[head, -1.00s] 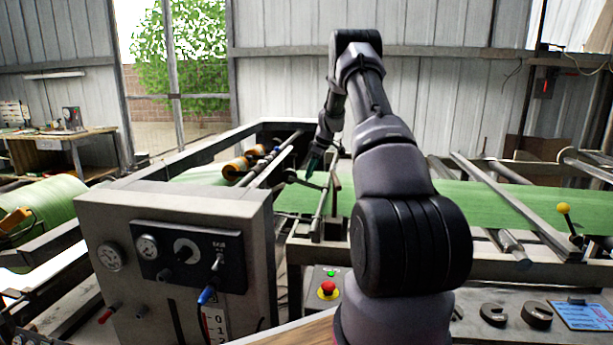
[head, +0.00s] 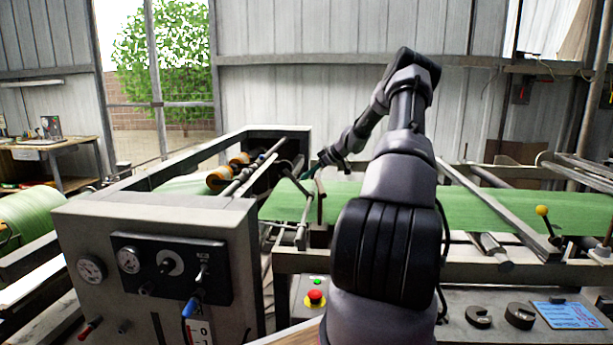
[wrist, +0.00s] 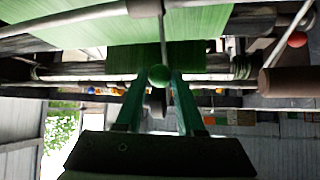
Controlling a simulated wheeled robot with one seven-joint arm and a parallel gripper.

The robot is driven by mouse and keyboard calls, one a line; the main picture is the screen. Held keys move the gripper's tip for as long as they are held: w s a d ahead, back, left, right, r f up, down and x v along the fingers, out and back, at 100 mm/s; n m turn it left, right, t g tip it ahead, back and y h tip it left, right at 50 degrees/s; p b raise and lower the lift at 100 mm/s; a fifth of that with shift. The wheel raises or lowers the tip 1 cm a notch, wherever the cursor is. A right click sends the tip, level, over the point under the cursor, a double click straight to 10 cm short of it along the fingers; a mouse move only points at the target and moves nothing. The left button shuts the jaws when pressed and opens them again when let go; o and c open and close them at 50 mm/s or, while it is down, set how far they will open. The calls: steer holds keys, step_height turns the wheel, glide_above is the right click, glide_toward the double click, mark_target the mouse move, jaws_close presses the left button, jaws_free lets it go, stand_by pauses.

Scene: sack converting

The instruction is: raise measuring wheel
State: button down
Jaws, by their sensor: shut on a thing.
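My gripper (wrist: 159,85) is shut on a green ball knob (wrist: 159,75) in the wrist view. The knob sits between the teal fingertips, at the end of a thin rod (wrist: 163,38) that runs up the picture. In the head view my gripper (head: 312,172) is small and far off, over the green web (head: 375,195), beside a slim metal arm (head: 299,184) on the machine. The knob is too small to make out there. I cannot clearly pick out the measuring wheel itself in either view.
A grey control cabinet (head: 90,225) with gauges stands at the front left. Orange-brown rollers (head: 222,178) lie beyond it. A red stop button (head: 315,297) is in front. A yellow-knobbed lever (head: 542,211) and crossing bars (head: 500,209) stand on the right.

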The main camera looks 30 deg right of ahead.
steer(key=shift+s+d+f, duration=0.2)
steer(key=shift+d, duration=0.25)
steer(key=c, duration=0.5)
jaws_free()
steer(key=shift+c, duration=0.2)
steer(key=shift+a, duration=0.1)
steer(key=shift+r, duration=0.1)
steer(key=v, duration=1)
steer(key=shift+s+r, duration=0.15)
steer(key=shift+r, duration=0.05)
